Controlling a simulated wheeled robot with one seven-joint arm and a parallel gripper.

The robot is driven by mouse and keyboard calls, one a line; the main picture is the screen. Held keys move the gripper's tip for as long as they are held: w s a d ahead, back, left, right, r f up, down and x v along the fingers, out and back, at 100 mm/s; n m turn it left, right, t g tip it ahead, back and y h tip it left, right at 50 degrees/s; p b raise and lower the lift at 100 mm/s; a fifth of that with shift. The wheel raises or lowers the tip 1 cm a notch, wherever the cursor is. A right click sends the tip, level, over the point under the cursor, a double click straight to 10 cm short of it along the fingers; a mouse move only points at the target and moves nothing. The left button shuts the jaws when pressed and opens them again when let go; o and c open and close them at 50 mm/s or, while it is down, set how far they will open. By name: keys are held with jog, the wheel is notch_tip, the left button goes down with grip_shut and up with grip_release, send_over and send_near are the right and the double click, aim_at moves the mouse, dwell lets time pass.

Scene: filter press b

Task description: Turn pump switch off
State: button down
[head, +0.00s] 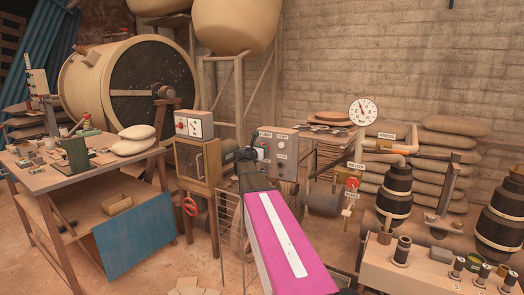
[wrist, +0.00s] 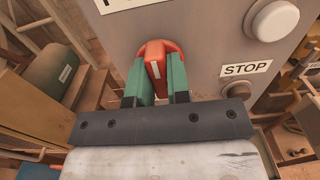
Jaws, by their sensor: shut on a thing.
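The pump switch (wrist: 154,62) is a red rotary knob with a white line on its handle, on a grey control panel (wrist: 205,35). In the wrist view the line stands nearly upright, tilted slightly. My gripper (wrist: 155,82) is shut on the knob handle, one green finger on each side. The label above is cut off by the frame edge. In the head view the grey panel (head: 292,170) stands near the middle. My gripper (head: 247,156) is at its left side, and the knob cannot be made out there.
A white button (wrist: 272,20) and a dark button (wrist: 237,90) by a STOP label (wrist: 246,69) sit right of the knob. A wooden cabinet (head: 197,160) with a gauge box (head: 196,124) stands left of the panel. Pipes and a pressure gauge (head: 363,111) are to the right.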

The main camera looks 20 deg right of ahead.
dwell(0.5)
jog(key=c, duration=1.1)
grip_release()
jog(key=shift+s+a, duration=0.1)
jog(key=v, duration=1)
jog(key=shift+s+a, duration=0.2)
jog(key=shift+a, duration=0.05)
